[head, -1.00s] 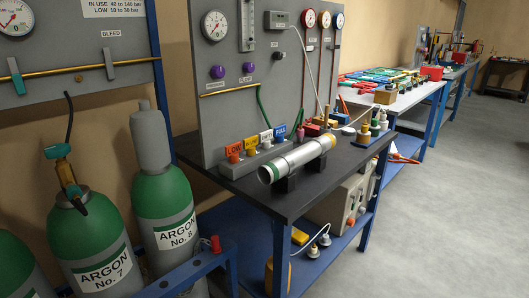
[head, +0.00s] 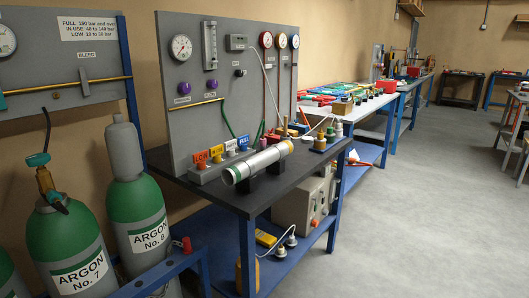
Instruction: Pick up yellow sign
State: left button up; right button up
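A yellow sign (head: 216,154) stands in a row of small coloured signs on the black bench top (head: 215,189), at the foot of the grey gauge panel. The signs sit on a grey rail (head: 208,172). A silver pipe (head: 255,162) lies on dark supports in front of and to the right of them. Neither of my grippers is in the head view.
Green argon cylinders (head: 139,214) stand at the left beside a blue frame (head: 161,275). The bench has blue legs and a lower shelf holding a grey box (head: 297,203). Open grey floor (head: 400,225) lies to the right. More benches (head: 348,109) stand farther back.

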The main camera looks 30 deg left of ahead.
aim_at(215, 151)
jog(key=z, duration=0.35)
jog(key=i, duration=1.8)
jog(key=u, duration=1.2)
jog(key=i, duration=1)
jog(key=u, duration=1.05)
